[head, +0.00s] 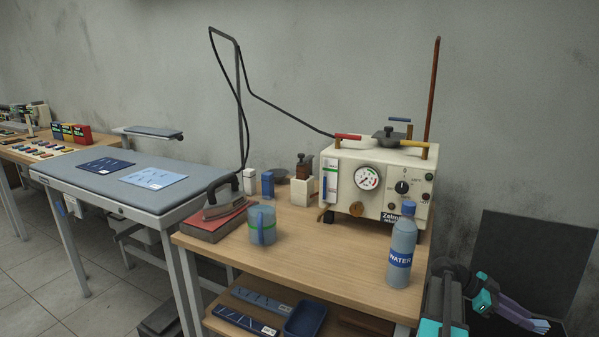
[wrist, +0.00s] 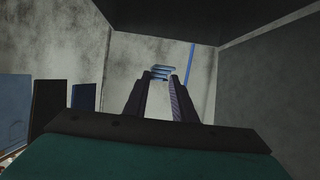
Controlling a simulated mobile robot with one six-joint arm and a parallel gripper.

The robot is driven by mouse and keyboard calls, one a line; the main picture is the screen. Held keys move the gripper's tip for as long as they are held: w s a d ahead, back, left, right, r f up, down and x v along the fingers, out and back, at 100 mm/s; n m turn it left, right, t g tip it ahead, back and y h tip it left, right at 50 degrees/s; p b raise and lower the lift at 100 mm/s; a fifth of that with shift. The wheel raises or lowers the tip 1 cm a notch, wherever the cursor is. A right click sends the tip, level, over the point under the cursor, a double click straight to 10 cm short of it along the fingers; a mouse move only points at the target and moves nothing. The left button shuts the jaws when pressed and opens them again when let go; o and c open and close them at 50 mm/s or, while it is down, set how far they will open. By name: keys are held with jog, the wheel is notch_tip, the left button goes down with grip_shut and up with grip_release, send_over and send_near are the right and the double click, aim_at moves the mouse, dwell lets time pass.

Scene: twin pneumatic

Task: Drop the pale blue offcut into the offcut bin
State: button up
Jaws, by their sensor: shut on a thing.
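My gripper (head: 538,325) is low at the right edge of the head view, beside the wooden bench. In the wrist view my gripper (wrist: 158,80) has its two dark fingers close together, shut on a small pale blue striped piece at their tips, which looks like the pale blue offcut (wrist: 161,71). In the head view the piece is too small to make out clearly. No container in view is clearly marked as the offcut bin. A dark blue open tray (head: 305,319) sits on the bench's lower shelf.
The wooden bench (head: 290,240) carries a steam generator (head: 375,180), a water bottle (head: 402,250), a blue-grey jug (head: 262,225) and an iron (head: 222,195). A padded table (head: 110,185) with two blue cloth pieces stands left. A dark panel (head: 535,255) stands behind my gripper.

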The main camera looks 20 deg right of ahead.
jog(key=shift+f, duration=1.1)
jog(key=o, duration=1.1)
